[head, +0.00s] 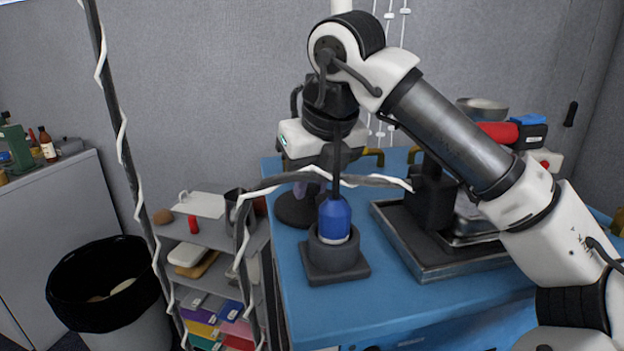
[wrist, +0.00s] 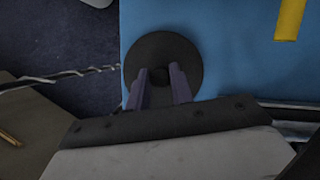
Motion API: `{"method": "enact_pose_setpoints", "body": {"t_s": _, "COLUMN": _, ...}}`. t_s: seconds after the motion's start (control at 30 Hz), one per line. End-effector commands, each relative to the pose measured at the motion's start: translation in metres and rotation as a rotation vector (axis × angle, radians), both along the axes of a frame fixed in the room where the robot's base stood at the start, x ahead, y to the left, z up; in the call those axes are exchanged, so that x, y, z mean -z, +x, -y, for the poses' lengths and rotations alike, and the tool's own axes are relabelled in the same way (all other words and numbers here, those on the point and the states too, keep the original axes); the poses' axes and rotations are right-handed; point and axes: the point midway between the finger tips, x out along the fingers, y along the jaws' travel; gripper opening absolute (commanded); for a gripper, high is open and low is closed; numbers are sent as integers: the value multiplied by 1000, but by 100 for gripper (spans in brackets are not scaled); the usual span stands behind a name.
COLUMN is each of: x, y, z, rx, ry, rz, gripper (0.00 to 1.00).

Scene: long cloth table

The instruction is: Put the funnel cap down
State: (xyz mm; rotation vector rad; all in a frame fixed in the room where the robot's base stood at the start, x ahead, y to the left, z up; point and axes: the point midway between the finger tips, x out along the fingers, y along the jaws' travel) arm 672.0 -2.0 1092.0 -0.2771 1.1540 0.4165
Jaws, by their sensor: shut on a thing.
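A round dark disc (wrist: 160,46), which I take to be the funnel cap, is between my gripper's (wrist: 161,74) two purple fingers in the wrist view. The fingers are shut on its raised middle, and the gripper body hides its near side. In the head view the dark cap (head: 289,211) is below my gripper (head: 301,188), at the left part of the blue table. Its left edge is close to the table's left edge. I cannot tell whether its underside touches the table.
A blue bottle-like thing (head: 334,219) stands in a dark square-based holder (head: 336,273) just in front of the cap. A metal tray (head: 425,270) lies to the right. A wire-wrapped dark frame (head: 112,110) and a grey shelf cart (head: 205,232) are at the left.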

Motion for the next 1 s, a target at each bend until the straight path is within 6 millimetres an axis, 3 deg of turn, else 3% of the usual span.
{"method": "enact_pose_setpoints", "body": {"t_s": 0.03, "x": 2, "y": 0, "z": 0, "rx": 0, "ry": 0, "rz": 0, "gripper": 23}}
{"method": "enact_pose_setpoints", "body": {"t_s": 0.2, "x": 1, "y": 0, "z": 0, "rx": 0, "ry": 0, "rz": 0, "gripper": 44}}
{"method": "enact_pose_setpoints", "body": {"t_s": 0.57, "x": -5, "y": -1, "z": 1, "rx": 0, "ry": 0, "rz": 1, "gripper": 44}}
{"method": "enact_pose_setpoints", "body": {"t_s": 1.0, "x": -84, "y": -29, "z": 16, "rx": 4, "ry": 0, "rz": 2, "gripper": 44}}
